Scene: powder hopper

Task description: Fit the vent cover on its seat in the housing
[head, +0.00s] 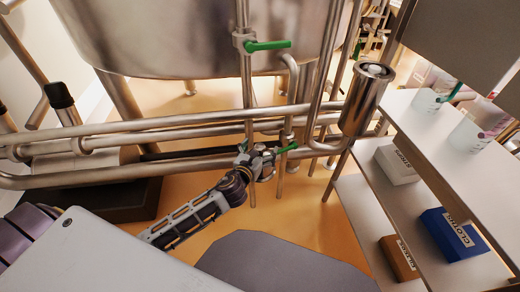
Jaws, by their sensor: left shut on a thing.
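My left gripper (260,162) is out in front of the pipes, at the end of the arm that comes in from the lower left. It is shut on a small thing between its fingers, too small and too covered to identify. Green parts show beside the fingers; I cannot tell whether the gripper touches the green handle (287,147) or only overlaps it in view. I cannot make out the vent cover for certain. A steel cylinder (362,103) with a round, recessed top stands upright at the right of the pipes; I cannot tell whether it is the housing. My right gripper is not in view.
A large steel vessel (190,35) fills the back. Horizontal pipes (100,130) cross behind my left gripper, with a green valve handle (268,45) above. At the right, a shelf unit (420,118) carries beakers and labelled boxes, including a blue box (455,233). Orange floor lies below the gripper.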

